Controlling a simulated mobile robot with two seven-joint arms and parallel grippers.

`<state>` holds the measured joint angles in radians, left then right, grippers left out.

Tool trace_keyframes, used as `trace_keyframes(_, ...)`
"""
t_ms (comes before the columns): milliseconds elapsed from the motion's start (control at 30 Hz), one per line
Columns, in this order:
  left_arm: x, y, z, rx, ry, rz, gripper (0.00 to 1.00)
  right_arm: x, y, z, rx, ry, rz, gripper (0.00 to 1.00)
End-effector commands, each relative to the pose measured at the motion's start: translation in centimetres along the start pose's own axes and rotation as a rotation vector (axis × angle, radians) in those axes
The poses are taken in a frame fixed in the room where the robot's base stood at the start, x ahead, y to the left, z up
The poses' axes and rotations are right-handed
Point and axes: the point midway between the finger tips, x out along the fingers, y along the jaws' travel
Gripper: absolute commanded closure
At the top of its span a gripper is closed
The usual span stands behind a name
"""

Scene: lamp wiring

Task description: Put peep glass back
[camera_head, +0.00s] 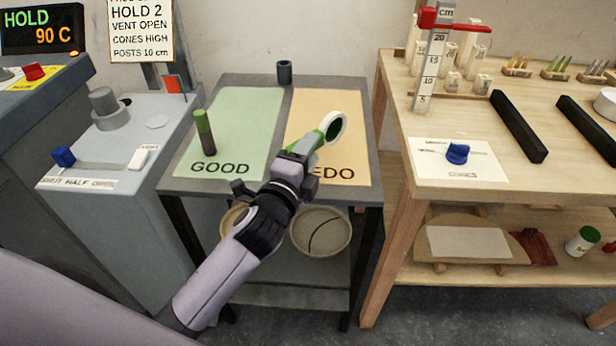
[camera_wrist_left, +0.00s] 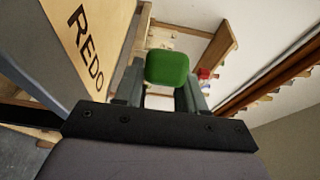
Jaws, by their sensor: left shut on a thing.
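The peep glass (camera_head: 333,126) has a white ring, a dark lens and a green handle. My left gripper (camera_head: 308,148) is shut on its green handle and holds it over the tan REDO mat (camera_head: 353,158). In the left wrist view the green handle (camera_wrist_left: 167,68) sits between the two fingers, and the ring is hidden. A dark grey cup (camera_head: 285,72) stands at the back edge of the table, behind and left of the peep glass. My right gripper is not in view.
A green-and-dark post (camera_head: 205,132) stands upright on the GOOD mat (camera_head: 240,115). A wooden bench (camera_head: 440,120) at right carries a scale post (camera_head: 430,62) and black bars. A grey machine (camera_head: 130,130) stands at left. Round bins (camera_head: 321,232) sit below the table.

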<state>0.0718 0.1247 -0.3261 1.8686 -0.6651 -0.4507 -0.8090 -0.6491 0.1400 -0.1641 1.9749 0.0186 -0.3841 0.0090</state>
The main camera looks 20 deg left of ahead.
Motion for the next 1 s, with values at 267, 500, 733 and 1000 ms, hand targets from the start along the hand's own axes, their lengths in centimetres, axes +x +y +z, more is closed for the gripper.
trace_keyframes(267, 0.0, 3.6, 0.0, -0.002, -0.002, 0.002, 0.91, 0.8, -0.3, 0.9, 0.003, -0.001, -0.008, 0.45)
trace_keyframes(500, 0.0, 4.8, 0.0, -0.001, 0.000, -0.001, 0.91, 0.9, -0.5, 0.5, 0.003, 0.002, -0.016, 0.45)
trace_keyframes(733, 0.0, 5.0, 0.0, 0.000, 0.000, -0.001, 0.91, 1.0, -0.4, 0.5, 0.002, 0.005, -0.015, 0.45)
trace_keyframes(1000, 0.0, 5.1, 0.0, 0.000, 0.000, 0.001, 0.49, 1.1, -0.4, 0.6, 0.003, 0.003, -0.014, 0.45)
